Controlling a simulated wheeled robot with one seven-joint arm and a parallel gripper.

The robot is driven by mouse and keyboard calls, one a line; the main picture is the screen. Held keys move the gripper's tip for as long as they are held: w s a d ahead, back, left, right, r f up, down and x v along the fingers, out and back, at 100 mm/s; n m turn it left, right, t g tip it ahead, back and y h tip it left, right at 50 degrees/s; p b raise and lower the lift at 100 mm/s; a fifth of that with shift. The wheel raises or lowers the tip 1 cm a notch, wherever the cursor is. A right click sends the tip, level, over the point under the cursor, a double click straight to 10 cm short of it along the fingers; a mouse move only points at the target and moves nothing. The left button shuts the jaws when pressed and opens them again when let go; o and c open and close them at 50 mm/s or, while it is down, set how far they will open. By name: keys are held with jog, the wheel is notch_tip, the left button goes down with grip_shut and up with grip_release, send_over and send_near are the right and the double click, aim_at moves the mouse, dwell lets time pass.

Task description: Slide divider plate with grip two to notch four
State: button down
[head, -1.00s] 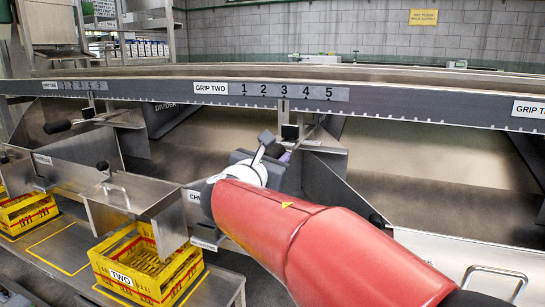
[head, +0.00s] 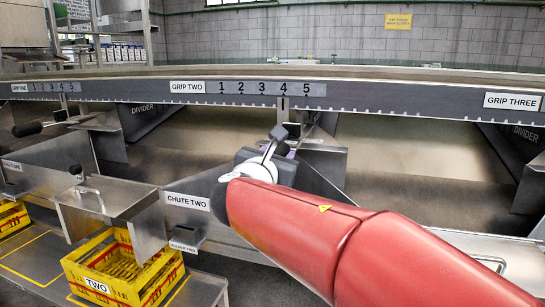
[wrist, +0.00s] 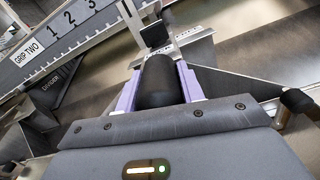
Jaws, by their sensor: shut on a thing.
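The grip two scale (head: 187,87) runs along the dark rail in the head view, with numbers 1 to 5. The divider plate (head: 325,165) hangs below the rail, and its upright pointer (head: 283,104) stands under number 4. I cannot tell whether it sits down in the notch. My gripper (wrist: 167,85) has its purple fingers on both sides of the black handle (wrist: 158,80) in the wrist view and is shut on it. In the head view the handle is mostly hidden behind my wrist and red arm.
Chute two (head: 187,200) is below left, with a yellow crate (head: 150,292) marked TWO under it. Another grip handle (head: 27,130) sticks out at the left. The grip three label (head: 512,101) is at the right. The rail beside 5 is clear.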

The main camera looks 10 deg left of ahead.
jog(key=c, duration=0.9)
grip_release()
jog(key=s, duration=0.8)
jog(key=shift+a, duration=0.35)
